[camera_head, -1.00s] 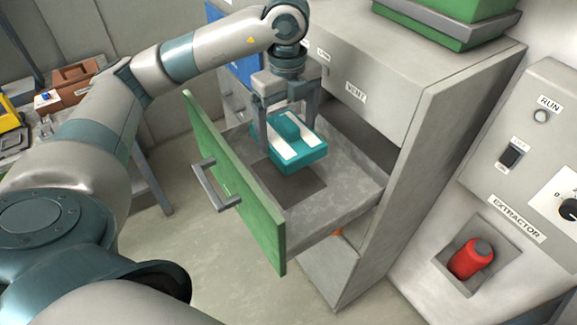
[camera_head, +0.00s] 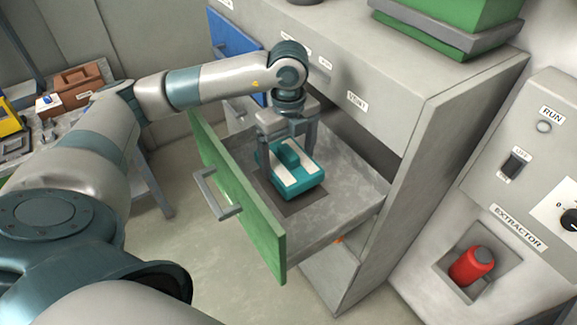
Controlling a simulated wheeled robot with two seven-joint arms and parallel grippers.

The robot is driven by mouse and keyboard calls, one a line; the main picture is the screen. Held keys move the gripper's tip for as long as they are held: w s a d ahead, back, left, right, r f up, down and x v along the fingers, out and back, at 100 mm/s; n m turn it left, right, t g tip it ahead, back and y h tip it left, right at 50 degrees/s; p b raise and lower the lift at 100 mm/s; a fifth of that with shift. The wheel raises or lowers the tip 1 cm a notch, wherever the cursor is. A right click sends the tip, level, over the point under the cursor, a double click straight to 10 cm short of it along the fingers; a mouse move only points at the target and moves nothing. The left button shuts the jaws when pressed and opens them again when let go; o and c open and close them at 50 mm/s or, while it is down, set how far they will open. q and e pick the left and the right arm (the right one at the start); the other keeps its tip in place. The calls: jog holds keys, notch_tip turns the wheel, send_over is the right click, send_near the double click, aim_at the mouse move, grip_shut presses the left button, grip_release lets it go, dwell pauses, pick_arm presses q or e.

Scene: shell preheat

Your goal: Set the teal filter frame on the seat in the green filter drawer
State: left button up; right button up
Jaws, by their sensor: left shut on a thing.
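The green filter drawer (camera_head: 236,192) is pulled out of the grey cabinet, with its green front facing left. Inside it, a dark square seat (camera_head: 305,205) shows on the drawer floor. The teal filter frame (camera_head: 298,189), a block with two white strips and a raised teal grip, is over the seat and covers much of it. My left gripper (camera_head: 287,156) reaches down from above and is shut on the frame's raised grip. I cannot tell whether the frame touches the seat. My right gripper is not in view.
The grey cabinet (camera_head: 405,110) rises behind and right of the drawer, with a blue drawer front (camera_head: 232,47) farther left. An extractor panel with a red knob (camera_head: 470,265) is at right. A workbench with a brown box (camera_head: 78,82) stands at far left.

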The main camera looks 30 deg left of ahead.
aim_at(289, 170)
pick_arm(q)
jog(key=shift+w+f, duration=0.1)
jog(key=shift+f, duration=0.45)
jog(key=shift+f+p, duration=0.35)
jog(key=shift+f, duration=0.15)
notch_tip(289, 170, down, 2)
jog(key=shift+p, duration=0.45)
jog(key=shift+f, duration=0.35)
jog(key=shift+f, duration=0.1)
